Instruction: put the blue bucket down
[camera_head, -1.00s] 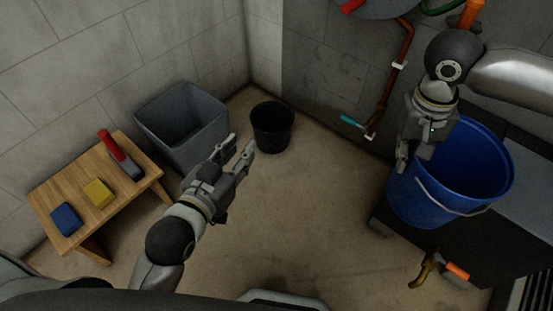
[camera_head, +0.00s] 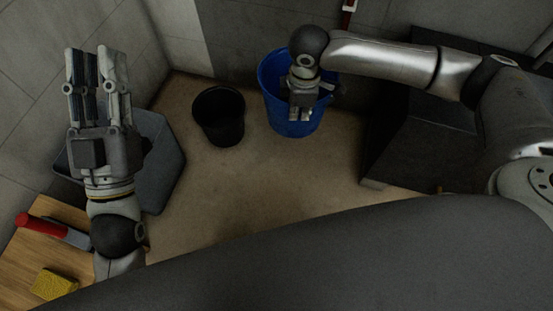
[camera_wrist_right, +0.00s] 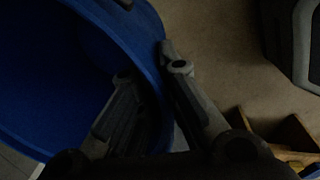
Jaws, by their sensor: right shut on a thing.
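The blue bucket (camera_head: 272,92) is upright in front of the back wall, to the right of a black bucket (camera_head: 219,118). My right gripper (camera_head: 299,116) reaches down at it and is shut on its rim. In the right wrist view, the two fingers (camera_wrist_right: 158,85) lie on either side of the blue bucket's (camera_wrist_right: 85,75) rim. Whether the bucket's bottom touches the floor I cannot tell. My left gripper (camera_head: 96,62) is open and empty, pointing up above a grey bin (camera_head: 165,165).
A wooden bench (camera_head: 28,255) with a yellow sponge (camera_head: 53,284) and a red-handled tool (camera_head: 42,226) stands at the lower left. A dark platform (camera_head: 425,150) is at the right. The floor (camera_head: 265,185) between is clear.

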